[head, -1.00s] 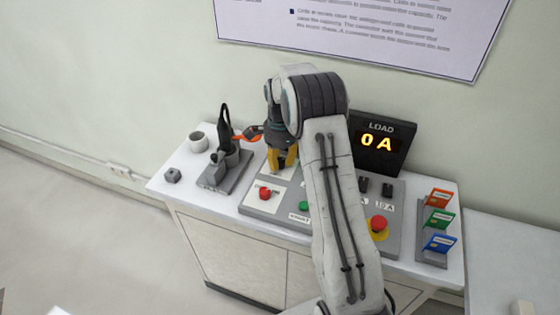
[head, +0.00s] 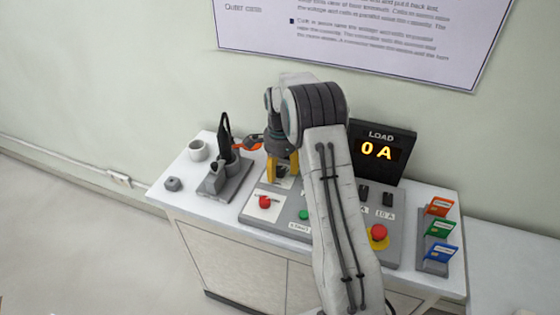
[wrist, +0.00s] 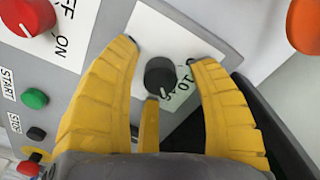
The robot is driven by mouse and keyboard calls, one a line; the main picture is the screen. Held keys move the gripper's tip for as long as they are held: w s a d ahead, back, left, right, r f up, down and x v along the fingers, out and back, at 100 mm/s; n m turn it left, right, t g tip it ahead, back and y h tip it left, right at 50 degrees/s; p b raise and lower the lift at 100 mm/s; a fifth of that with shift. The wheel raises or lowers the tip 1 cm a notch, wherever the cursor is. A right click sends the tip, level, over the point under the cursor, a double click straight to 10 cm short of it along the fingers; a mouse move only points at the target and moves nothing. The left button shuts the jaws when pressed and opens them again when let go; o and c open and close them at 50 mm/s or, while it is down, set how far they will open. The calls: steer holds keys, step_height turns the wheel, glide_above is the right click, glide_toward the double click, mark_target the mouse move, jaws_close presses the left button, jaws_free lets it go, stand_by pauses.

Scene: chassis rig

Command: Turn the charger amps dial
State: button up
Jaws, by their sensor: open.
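The amps dial is a small black round knob (wrist: 160,77) with a pale pointer mark, on a white plate with printed numbers, in the wrist view. My gripper (wrist: 160,55) has yellow fingers spread on both sides of the knob, with a third finger just below it. The fingers are open, and I see gaps between them and the knob. In the head view my gripper (head: 283,170) points down at the back left of the grey control panel (head: 285,212); the dial is mostly hidden there by the fingers.
A red knob (head: 265,202) marked ON and OFF and a green start button (head: 304,215) are close by. A clamp stand (head: 226,175) is left of the gripper. The load display (head: 380,152) reads 0 A. A red stop button (head: 379,232) and coloured cards (head: 440,229) are right.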

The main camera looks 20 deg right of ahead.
mark_target(280, 169)
step_height(280, 169, up, 12)
stand_by(0.6)
steer(key=shift+f, duration=0.15)
stand_by(0.3)
